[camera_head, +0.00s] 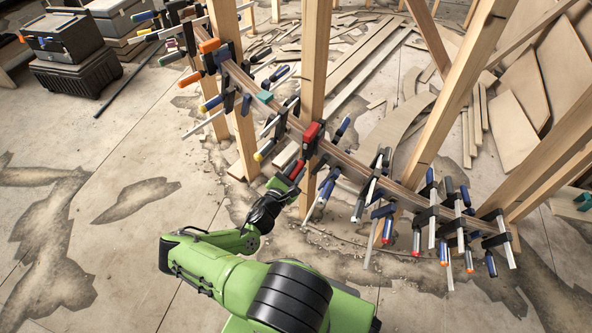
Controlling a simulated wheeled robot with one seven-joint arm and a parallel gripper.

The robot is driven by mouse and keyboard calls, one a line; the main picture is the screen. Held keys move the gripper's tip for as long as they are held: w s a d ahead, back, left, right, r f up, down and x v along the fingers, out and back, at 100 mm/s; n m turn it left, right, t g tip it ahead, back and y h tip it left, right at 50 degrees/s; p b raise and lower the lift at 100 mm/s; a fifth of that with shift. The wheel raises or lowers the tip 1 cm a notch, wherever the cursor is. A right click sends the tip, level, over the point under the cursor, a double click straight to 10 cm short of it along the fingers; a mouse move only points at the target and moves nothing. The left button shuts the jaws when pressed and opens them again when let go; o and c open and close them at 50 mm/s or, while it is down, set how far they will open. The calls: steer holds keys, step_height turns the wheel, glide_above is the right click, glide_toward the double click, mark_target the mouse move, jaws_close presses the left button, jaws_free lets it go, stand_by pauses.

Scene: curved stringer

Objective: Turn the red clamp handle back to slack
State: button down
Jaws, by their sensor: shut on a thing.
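The clamp with the red body (312,132) sits on the curved wooden stringer (345,158), in front of an upright post. A red handle (298,168) shows just below it, at the tip of my green and black arm. My gripper (291,176) is at this handle and shut on it. The fingers cover part of the handle, so its exact turn and the clamp's screw are hard to make out.
Many other clamps with blue, orange and yellow handles crowd the stringer on both sides, several near my gripper (328,186). Wooden posts (316,60) rise behind. Black toolboxes (62,40) stand at upper left.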

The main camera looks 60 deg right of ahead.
steer(key=shift+n, duration=1.5)
steer(key=c, duration=0.8)
jaws_free()
steer(key=a+p, duration=0.1)
steer(key=a, duration=0.4)
steer(key=a+p, duration=0.1)
steer(key=a, duration=0.4)
steer(key=w+a+p, duration=0.1)
steer(key=a, duration=0.4)
steer(key=shift+w+a, duration=0.1)
steer(key=shift+a, duration=0.3)
